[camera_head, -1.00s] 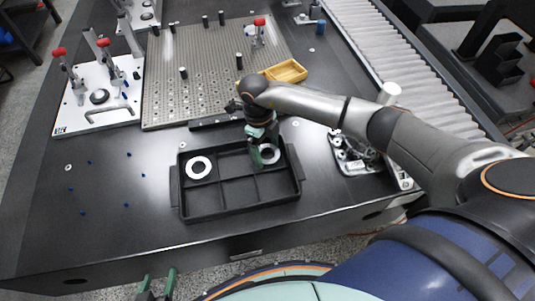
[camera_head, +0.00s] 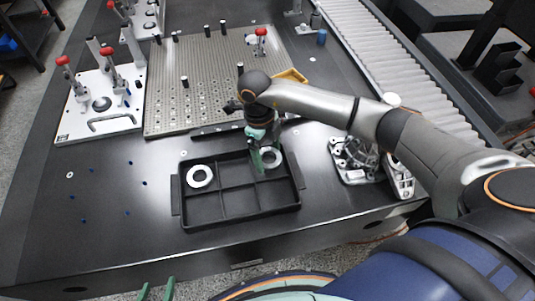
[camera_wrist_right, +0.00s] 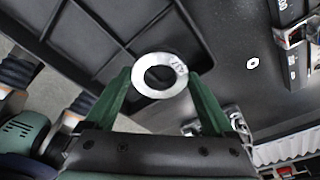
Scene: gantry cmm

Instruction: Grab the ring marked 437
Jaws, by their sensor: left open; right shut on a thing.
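In the head view a white ring (camera_head: 272,158) shows at the upper right compartment of the black tray (camera_head: 235,222). My right gripper (camera_head: 264,160) is shut on this ring. In the right wrist view the ring (camera_wrist_right: 140,72) sits between the green fingertips of my right gripper (camera_wrist_right: 159,78), with the tray behind it. Its face bears dark digits that look like 437. I cannot tell how far it is above the tray floor. A second white ring (camera_head: 200,176) lies in the tray's upper left compartment. My left gripper (camera_head: 157,290) is open and empty at the bottom edge.
A perforated plate (camera_head: 205,80) with dark pegs lies behind the tray. A white fixture plate (camera_head: 103,100) with red-tipped clamps is at the left. A yellow bin (camera_head: 293,75) is partly hidden by my right arm. Metal castings (camera_head: 355,158) stand right of the tray. A roller conveyor (camera_head: 400,65) runs behind.

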